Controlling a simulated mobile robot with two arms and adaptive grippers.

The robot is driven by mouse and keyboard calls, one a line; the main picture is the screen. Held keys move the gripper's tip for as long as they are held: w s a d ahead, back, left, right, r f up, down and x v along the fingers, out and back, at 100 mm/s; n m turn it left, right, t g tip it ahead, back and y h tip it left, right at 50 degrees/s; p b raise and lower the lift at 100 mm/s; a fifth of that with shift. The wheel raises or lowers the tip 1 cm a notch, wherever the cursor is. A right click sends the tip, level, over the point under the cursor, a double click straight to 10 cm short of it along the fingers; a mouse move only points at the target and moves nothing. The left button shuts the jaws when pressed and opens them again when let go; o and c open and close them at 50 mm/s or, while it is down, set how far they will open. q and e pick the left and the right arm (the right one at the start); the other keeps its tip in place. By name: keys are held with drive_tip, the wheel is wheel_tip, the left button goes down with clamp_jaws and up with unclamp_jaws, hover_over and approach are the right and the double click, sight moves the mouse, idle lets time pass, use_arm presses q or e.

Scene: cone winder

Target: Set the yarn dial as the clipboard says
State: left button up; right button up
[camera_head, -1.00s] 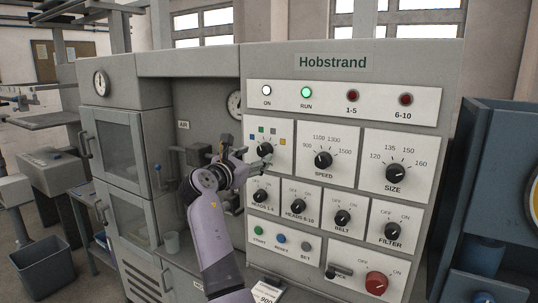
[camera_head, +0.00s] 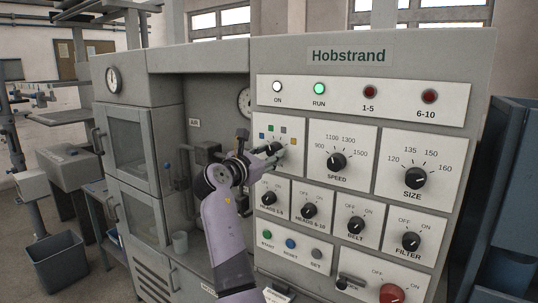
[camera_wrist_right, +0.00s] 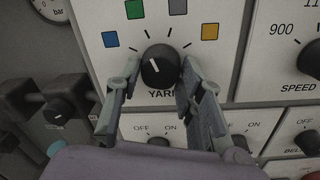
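The yarn dial (camera_wrist_right: 160,66) is a black knob with a white pointer line on a white plate, ringed by ticks and blue, green, grey and orange squares. Its pointer leans up and left, roughly towards the green square (camera_wrist_right: 134,9). In the head view the dial (camera_head: 277,149) is partly covered by my right gripper (camera_head: 262,158). In the right wrist view the two fingers of my right gripper (camera_wrist_right: 160,74) stand on either side of the knob, very close to it. Whether they press on it is unclear. My left gripper is out of view. No readable clipboard shows.
The Hobstrand panel carries the speed dial (camera_head: 337,162), size dial (camera_head: 414,178), several small switches below and a red knob (camera_head: 391,293). The green RUN lamp (camera_head: 319,88) is lit.

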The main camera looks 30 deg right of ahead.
drive_tip(key=c, duration=0.5)
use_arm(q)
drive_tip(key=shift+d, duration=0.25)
use_arm(e)
drive_tip(key=shift+c, duration=0.7)
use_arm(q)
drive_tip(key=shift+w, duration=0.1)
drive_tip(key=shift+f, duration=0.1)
use_arm(e)
drive_tip(key=shift+m, duration=0.3)
drive_tip(key=m+b, duration=0.1)
drive_tip(key=m, duration=0.1)
drive_tip(key=shift+m, duration=0.4)
drive_tip(key=m+b, duration=0.2)
drive_tip(key=m, duration=0.1)
drive_tip(key=shift+w+f+m, duration=0.1)
drive_tip(key=shift+m, duration=0.2)
drive_tip(key=m+b, duration=0.3)
drive_tip(key=m, duration=0.2)
drive_tip(key=shift+m+h, duration=0.3)
drive_tip(key=shift+h, duration=0.1)
use_arm(q)
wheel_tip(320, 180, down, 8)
drive_tip(key=b, duration=0.2)
use_arm(e)
drive_tip(key=shift+w+m+g, duration=0.1)
drive_tip(key=shift+m+g, duration=0.2)
drive_tip(key=shift+m, duration=1.6)
